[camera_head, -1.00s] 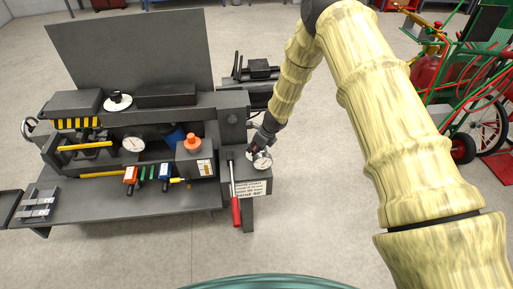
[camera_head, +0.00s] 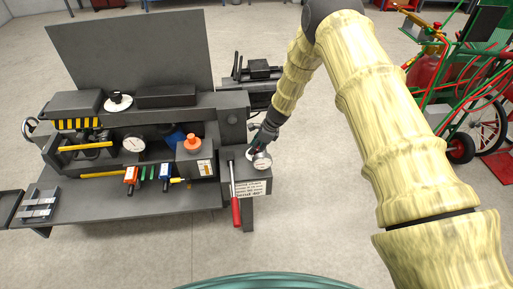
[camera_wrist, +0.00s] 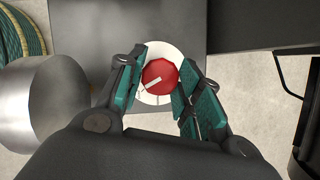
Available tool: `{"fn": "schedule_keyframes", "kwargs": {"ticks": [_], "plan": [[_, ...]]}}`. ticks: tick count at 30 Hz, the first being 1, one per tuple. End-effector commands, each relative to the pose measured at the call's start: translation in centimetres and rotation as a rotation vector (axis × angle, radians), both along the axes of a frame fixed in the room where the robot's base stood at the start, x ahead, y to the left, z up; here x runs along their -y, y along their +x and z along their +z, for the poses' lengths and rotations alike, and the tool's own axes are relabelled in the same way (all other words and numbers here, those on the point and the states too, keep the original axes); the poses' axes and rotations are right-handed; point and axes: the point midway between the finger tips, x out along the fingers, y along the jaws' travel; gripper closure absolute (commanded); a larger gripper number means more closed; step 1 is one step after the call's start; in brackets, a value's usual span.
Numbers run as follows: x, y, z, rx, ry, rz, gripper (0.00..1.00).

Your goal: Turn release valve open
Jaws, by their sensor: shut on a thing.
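The release valve is a round red knob (camera_wrist: 160,74) with a pale pointer line, set on a white dial plate (camera_wrist: 165,50). In the wrist view the line slants from lower left to upper right. My gripper (camera_wrist: 162,82) has its green-padded fingers on the left and right sides of the knob, shut on it. In the head view my gripper (camera_head: 255,151) is at the top of the grey box (camera_head: 241,178) at the machine's right end. There the knob is mostly hidden by my fingers.
A red-handled lever (camera_head: 236,210) stands at the box's front. The bench machine (camera_head: 130,205) lies to the left. A large grey cylinder (camera_wrist: 42,98) is left of the knob. Open floor lies right of the box.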

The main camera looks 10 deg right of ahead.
Motion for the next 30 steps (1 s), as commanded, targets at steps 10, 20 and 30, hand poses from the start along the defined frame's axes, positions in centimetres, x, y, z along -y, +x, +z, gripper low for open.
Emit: {"fn": "schedule_keyframes", "kwargs": {"ticks": [10,20,30], "plan": [[0.07,0.35,-0.2,0.003,0.0,0.328,0.89],[-0.01,0.5,-0.19,0.003,0.0,0.627,0.89],[-0.05,0.53,-0.08,0.002,0.0,0.843,0.89]]}}
